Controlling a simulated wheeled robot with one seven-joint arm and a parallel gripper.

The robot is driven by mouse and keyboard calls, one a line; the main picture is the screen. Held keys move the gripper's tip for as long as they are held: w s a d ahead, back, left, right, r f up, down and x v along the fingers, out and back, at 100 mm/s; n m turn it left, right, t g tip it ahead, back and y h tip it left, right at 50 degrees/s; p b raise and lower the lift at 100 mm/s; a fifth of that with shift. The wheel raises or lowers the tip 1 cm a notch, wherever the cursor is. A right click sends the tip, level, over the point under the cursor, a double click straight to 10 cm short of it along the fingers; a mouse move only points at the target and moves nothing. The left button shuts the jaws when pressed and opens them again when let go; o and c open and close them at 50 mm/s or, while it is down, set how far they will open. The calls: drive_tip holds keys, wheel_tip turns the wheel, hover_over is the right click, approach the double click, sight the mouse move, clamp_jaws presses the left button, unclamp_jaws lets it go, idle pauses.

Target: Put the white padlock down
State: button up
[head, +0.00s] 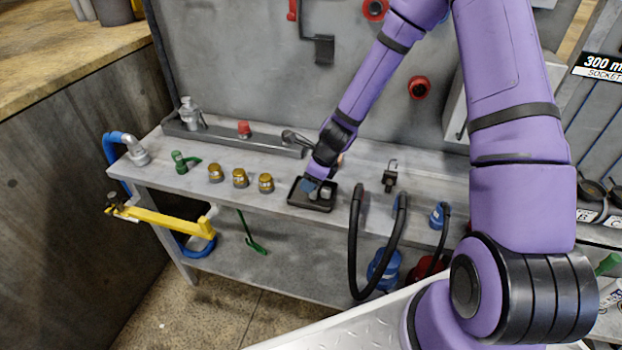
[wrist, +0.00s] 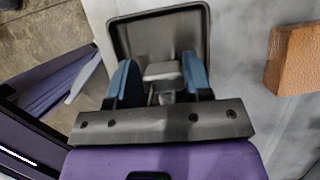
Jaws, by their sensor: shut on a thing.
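The white padlock (wrist: 162,72) shows pale grey between the two blue fingers of my gripper (wrist: 158,62) in the wrist view. My gripper is shut on it. A dark shallow tray (wrist: 119,37) lies beneath and around the padlock. In the head view my gripper (head: 313,187) points down over the same black tray (head: 296,197) on the grey workbench. Small pale grey shapes show at the fingertips there. I cannot tell whether the padlock touches the tray floor.
Several brass fittings (head: 240,178) stand left of the tray on the bench (head: 172,192). A black padlock-like item (head: 390,178) and black hoses (head: 356,245) are to the right. An orange-brown block (wrist: 296,60) lies right of the tray in the wrist view.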

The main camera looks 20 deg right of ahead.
drive_tip(key=o, duration=1.1)
drive_tip(key=shift+f, duration=0.1)
drive_tip(key=s+d+r+n, duration=0.1)
drive_tip(key=s+r+n, duration=0.35)
drive_tip(key=r, duration=0.55)
drive_tip(key=s+d+r+n+t+h, duration=0.1)
drive_tip(key=s+r+n, duration=0.35)
drive_tip(key=r, duration=0.55)
drive_tip(key=s+d+r+n, duration=0.25)
drive_tip(key=r+n, duration=0.25)
drive_tip(key=r, duration=0.5)
drive_tip(key=s+d+r+n+h, duration=0.1)
drive_tip(key=s+r+n, duration=0.2)
drive_tip(key=s, duration=0.3)
drive_tip(key=s+d+r+n+t, duration=0.1)
drive_tip(key=s+r+n, duration=0.2)
drive_tip(key=s+n, duration=0.1)
drive_tip(key=s+d+r+n+h, duration=0.1)
drive_tip(key=s+r+n, duration=0.3)
drive_tip(key=s, duration=0.3)
drive_tip(key=shift+s+d+r+t+h, duration=0.1)
drive_tip(key=shift+s+d+t+h, duration=0.05)
drive_tip(key=shift+s+t+h, duration=0.2)
